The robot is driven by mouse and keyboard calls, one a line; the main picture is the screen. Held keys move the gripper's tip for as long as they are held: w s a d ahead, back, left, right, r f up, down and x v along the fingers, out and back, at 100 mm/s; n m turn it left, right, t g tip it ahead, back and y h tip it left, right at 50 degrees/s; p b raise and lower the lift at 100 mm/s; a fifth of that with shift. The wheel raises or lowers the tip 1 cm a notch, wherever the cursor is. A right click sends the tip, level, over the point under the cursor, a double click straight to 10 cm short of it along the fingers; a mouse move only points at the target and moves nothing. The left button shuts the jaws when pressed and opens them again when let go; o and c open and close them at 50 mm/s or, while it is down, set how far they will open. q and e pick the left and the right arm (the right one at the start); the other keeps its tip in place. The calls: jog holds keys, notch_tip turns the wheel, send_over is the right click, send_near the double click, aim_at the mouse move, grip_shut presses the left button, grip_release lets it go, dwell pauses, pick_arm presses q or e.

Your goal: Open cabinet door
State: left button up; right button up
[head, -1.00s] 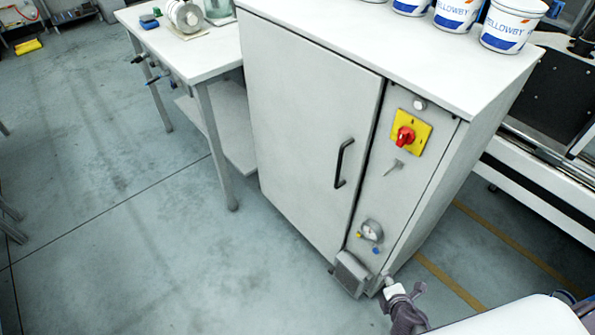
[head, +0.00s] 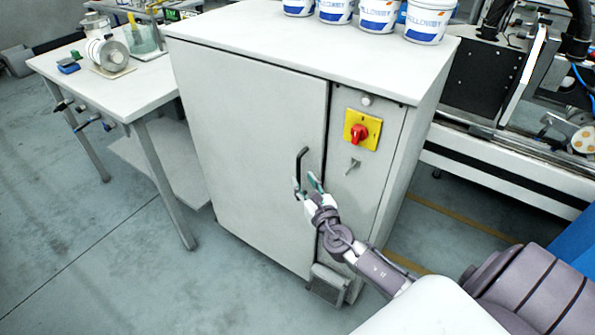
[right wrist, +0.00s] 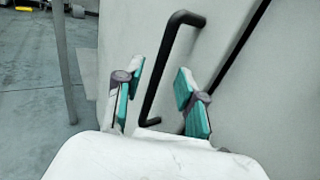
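The grey cabinet door (head: 240,150) is shut, with a dark gap along its right edge. Its black bar handle (head: 301,160) stands upright near that edge and also shows in the right wrist view (right wrist: 165,65). My right gripper (head: 309,184) is at the lower part of the handle. In the right wrist view its fingers (right wrist: 159,92) are open, one on each side of the handle, with gaps between the pads and the bar. Whether the lower bar lies fully between the pads is hard to tell. My left gripper is not in view.
Several white and blue buckets (head: 380,14) stand on the cabinet top. A panel right of the door has a yellow plate with a red knob (head: 358,133). A white table (head: 105,85) stands left; floor in front is clear.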

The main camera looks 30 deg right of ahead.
aim_at(299, 174)
jog(key=shift+w+d, duration=0.25)
jog(key=shift+w, duration=0.9)
jog(key=shift+w+d, duration=0.2)
jog(key=shift+w, duration=0.95)
grip_shut()
